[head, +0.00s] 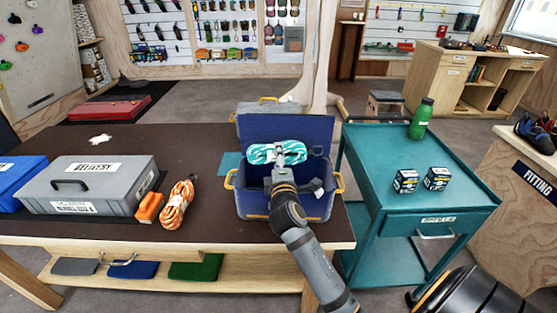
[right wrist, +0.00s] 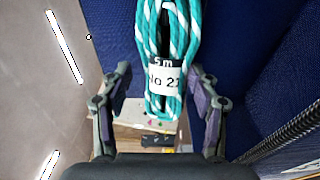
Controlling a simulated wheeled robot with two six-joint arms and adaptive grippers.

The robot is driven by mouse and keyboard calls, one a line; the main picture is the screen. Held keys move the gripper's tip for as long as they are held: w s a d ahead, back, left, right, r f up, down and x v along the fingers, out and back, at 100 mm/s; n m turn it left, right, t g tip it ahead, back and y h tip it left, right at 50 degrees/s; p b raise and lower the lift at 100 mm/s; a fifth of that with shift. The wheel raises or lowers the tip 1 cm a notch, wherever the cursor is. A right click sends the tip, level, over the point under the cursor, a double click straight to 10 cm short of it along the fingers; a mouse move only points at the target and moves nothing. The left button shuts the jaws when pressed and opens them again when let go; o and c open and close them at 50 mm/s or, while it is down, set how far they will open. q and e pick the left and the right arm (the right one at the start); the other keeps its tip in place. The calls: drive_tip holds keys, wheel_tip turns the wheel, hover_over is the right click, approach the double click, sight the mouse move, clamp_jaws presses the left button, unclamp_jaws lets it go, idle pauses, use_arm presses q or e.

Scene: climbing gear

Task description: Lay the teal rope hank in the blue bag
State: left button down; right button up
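The teal rope hank (head: 293,152), teal and white striped, shows over the blue bag's opening, in front of its raised lid. It also shows in the right wrist view (right wrist: 172,30) with a black and white tag. The blue bag (head: 260,207) stands open on the brown table, with yellow handles at its sides. My right gripper (head: 279,153) is over the bag at the hank. In the right wrist view its fingers (right wrist: 160,95) are apart, with gaps visible on both sides of the hank. I cannot tell what supports the hank. My left gripper is out of view.
An orange rope (head: 176,205), an orange block (head: 149,207) and a grey case (head: 135,178) sit left of the bag. A teal cart (head: 385,160) at the right holds a green bottle (head: 421,119) and two small boxes (head: 405,181).

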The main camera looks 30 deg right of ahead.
drive_tip(key=shift+o, duration=1.1)
wheel_tip(320, 180, up, 10)
idle(0.4)
